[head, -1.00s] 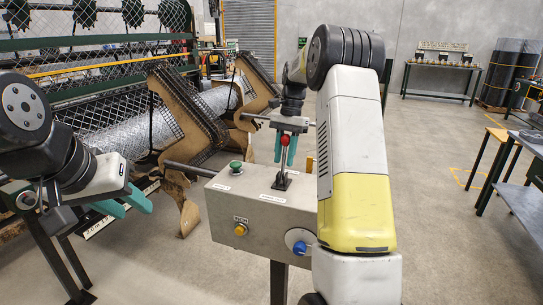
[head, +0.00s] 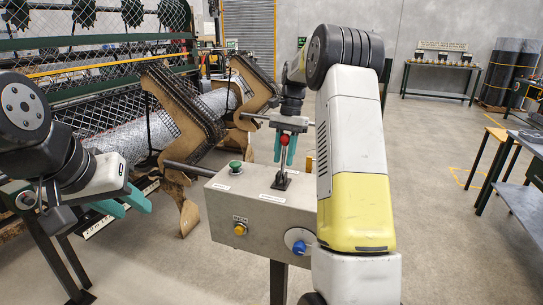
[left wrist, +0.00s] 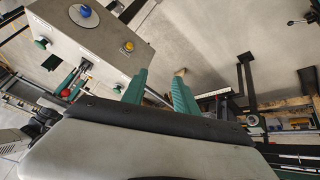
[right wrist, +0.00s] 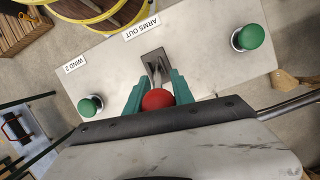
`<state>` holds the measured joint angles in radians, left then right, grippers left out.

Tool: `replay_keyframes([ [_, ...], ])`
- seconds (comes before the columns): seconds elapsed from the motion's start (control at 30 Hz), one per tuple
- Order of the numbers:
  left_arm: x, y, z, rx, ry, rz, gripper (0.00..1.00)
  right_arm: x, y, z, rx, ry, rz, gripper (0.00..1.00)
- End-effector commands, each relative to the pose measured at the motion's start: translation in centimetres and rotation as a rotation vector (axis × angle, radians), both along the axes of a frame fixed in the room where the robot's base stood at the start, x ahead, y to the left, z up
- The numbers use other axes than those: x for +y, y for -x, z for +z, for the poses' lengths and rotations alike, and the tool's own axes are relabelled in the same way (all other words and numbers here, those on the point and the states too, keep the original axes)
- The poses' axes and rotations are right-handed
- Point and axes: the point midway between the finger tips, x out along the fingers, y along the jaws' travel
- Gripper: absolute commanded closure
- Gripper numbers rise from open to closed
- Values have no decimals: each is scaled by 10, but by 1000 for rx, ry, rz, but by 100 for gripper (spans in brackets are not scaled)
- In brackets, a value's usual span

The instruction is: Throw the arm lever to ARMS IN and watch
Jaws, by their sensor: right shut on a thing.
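The arm lever has a red knob (head: 284,139) on a thin stem atop the grey control box (head: 262,212). My right gripper (head: 284,152) is shut on the lever; its teal fingers flank the red knob (right wrist: 157,99) in the right wrist view. There the knob lies on the side of the lever's base plate (right wrist: 153,62) away from the ARMS OUT label (right wrist: 142,28). No ARMS IN label can be read. My left gripper (head: 122,205) is open and empty, left of the box. Two tan machine arms (head: 182,110) stand around the mesh roll (head: 120,143).
The box also carries a green button (head: 235,167), a yellow button (head: 240,229) and a blue knob (head: 299,248). A chain-link fence machine (head: 100,60) fills the left. A workbench (head: 520,180) stands at the right. The floor between is clear.

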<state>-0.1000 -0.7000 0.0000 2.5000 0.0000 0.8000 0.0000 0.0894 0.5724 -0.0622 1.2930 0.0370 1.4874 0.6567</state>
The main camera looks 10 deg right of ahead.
Motion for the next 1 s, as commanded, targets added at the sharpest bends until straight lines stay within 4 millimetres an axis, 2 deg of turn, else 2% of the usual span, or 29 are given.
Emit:
replay_keyframes([
  [0.03,0,0,0,1,1,0,75,0,-1,-1,-1,0,0,100],
  [0.17,-10,-5,0,21,46,-5,100,0,0,-1,-1,1,0,100],
  [0.27,-31,-14,1,62,140,-12,100,0,0,-1,0,0,0,100],
  [0.37,-62,-29,6,119,281,-15,100,0,0,-1,1,0,0,100],
  [0.57,-127,-74,22,238,596,24,100,1,0,-1,1,0,0,100],
  [0.7,-164,-115,33,304,797,86,100,1,0,-1,2,-1,0,100],
  [0.83,-190,-153,37,346,953,160,100,1,0,-2,3,0,1,100],
  [1.0,-209,-193,38,370,1088,246,100,1,0,-2,3,-1,1,100],
])
